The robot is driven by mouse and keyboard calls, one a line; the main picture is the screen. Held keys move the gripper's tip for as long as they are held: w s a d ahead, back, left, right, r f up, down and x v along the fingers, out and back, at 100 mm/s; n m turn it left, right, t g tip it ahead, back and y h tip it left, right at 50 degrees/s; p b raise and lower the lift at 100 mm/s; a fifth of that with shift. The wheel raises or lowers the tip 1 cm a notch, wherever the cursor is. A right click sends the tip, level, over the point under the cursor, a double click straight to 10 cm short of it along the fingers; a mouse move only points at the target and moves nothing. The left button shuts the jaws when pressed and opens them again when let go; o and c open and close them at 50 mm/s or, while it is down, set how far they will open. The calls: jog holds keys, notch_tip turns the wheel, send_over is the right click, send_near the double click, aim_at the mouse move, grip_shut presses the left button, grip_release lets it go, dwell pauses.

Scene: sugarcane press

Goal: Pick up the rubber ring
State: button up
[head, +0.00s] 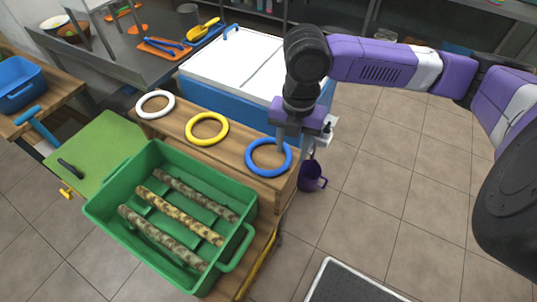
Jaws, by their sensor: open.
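Three rings lie in a row on a wooden ledge: a white ring (155,104) at the left, a yellow ring (207,129) in the middle and a blue ring (268,157) at the right. The picture does not show which of them is the rubber ring. My gripper (286,150) is open and points down over the blue ring, near its upper right part. One finger overlaps the ring's rim in the view, and I cannot tell whether it touches it. The other finger is partly hidden.
A green crate (110,215) with several sugarcane pieces stands in front of the wooden ledge (236,152). A blue cooler with a white lid (240,60) stands behind it. The tiled floor at the right is mostly clear.

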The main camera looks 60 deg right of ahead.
aim_at(288, 161)
jog(key=shift+w+f+p, duration=0.15)
jog(key=shift+w+f, duration=0.05)
jog(key=shift+f, duration=1.15)
jog(key=shift+w+f+p, duration=0.15)
jog(key=shift+f, duration=1.2)
grip_shut()
